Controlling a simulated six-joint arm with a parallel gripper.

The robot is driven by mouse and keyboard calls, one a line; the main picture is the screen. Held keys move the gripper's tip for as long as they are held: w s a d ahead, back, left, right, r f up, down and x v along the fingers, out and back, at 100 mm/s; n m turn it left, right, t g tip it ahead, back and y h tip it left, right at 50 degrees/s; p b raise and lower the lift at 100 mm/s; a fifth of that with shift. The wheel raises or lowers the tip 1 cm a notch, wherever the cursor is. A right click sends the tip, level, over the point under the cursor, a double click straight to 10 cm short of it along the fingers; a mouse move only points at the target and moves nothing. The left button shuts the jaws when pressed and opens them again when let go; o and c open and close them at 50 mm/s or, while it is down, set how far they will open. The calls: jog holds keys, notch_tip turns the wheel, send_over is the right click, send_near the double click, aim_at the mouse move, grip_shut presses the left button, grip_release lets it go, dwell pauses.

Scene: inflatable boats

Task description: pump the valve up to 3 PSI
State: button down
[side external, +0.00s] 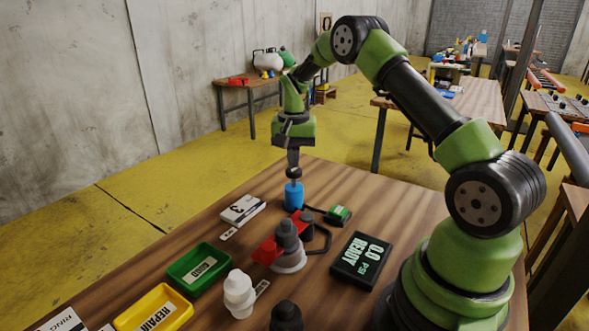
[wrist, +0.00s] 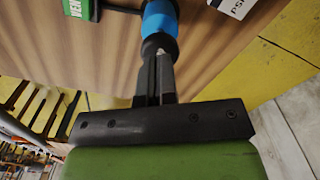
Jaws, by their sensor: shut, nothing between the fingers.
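A blue cylinder with a dark round knob on top (side external: 293,195), which looks like the pump, stands on the wooden table; it also shows in the wrist view (wrist: 160,22). My gripper (side external: 293,168) is shut and empty, pointing down right over the knob. In the wrist view its fingertips (wrist: 157,58) meet the knob's outline; I cannot tell whether they touch. A grey valve (side external: 287,236) on a pale round base has a red clamp-like part (side external: 267,251) at it. A black display (side external: 361,260) reads "0.0 PSI READY". A white card (side external: 243,209) shows a 3.
A green button block (side external: 338,215) sits beside a dark hose (side external: 325,235). A white valve (side external: 239,293) and a black one (side external: 286,317) stand in front. A green tray (side external: 222,278) and a yellow "REPAIR" tray (side external: 178,311) lie at the left.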

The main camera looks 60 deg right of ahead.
jog(key=shift+f, duration=1.6)
jog(key=shift+r, duration=2.05)
dwell(0.8)
dwell(0.7)
dwell(1.8)
dwell(0.8)
